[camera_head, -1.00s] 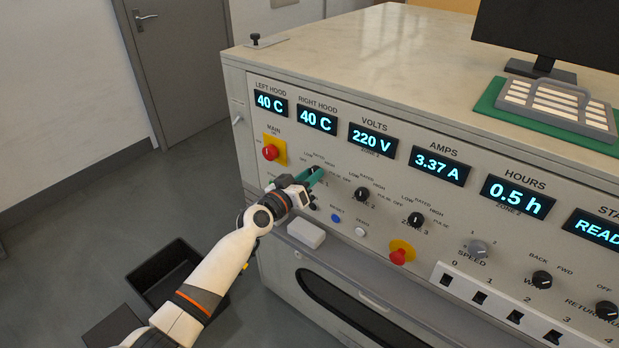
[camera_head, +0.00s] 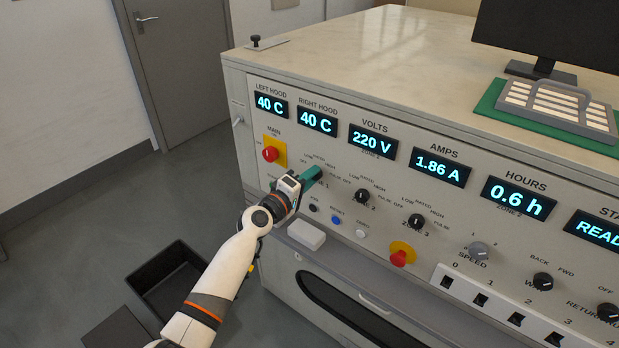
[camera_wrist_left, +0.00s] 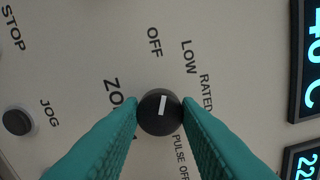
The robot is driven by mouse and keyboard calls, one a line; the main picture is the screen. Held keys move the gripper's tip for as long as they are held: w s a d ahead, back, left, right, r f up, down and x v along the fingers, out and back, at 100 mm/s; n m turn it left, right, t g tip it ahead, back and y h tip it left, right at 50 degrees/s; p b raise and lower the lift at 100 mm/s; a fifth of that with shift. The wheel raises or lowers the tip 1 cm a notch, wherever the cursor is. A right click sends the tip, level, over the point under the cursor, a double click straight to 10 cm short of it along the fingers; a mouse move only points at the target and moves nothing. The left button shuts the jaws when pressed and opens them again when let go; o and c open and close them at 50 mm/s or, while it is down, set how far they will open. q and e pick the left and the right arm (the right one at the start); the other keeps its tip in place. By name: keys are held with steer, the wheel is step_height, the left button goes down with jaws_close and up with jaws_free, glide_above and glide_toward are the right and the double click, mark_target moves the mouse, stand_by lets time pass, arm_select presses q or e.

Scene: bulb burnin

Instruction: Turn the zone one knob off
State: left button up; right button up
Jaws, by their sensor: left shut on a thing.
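The zone one knob (camera_wrist_left: 160,119) is a round black knob with a white pointer mark, seen in the left wrist view. The amps display (camera_head: 437,165) reads 1.86 A. My right gripper is not in view.
The zone two knob (camera_head: 361,196) and zone three knob (camera_head: 416,221) sit to the right. The red main switch (camera_head: 270,154) is up left of the gripper. Small push buttons, including a blue one (camera_head: 336,220), and a red emergency button (camera_head: 398,258) lie below.

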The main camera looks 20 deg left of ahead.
arm_select(q)
steer(key=shift+n, duration=1.2)
steer(key=o, duration=1)
steer(key=v, duration=1.2)
